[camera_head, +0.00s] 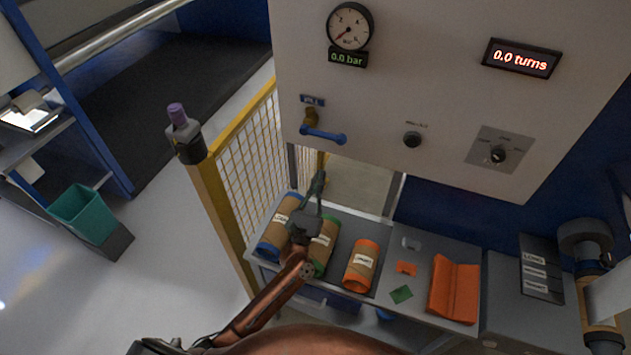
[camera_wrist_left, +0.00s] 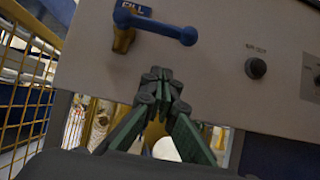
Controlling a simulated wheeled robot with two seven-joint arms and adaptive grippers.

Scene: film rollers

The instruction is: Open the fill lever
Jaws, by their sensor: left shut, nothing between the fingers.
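The fill lever (camera_head: 323,135) is a blue handle on a brass valve (camera_head: 311,117) low on the left of the light panel, under a small blue label. The handle lies roughly level, pointing right from the valve. It also shows in the left wrist view as the blue handle (camera_wrist_left: 155,24) under the FILL label, at the top. My left gripper (camera_head: 318,178) is below the lever and apart from it. In the left wrist view its fingertips (camera_wrist_left: 157,76) are together, with nothing between them. My right gripper does not show.
A pressure gauge (camera_head: 350,27) reads 0.0 bar, and a display (camera_head: 521,58) reads 0.0 turns. Black knobs (camera_head: 412,139) sit right of the lever. Labelled rolls (camera_head: 361,265) lie on the grey shelf below. A yellow mesh fence (camera_head: 250,150) stands close on the left.

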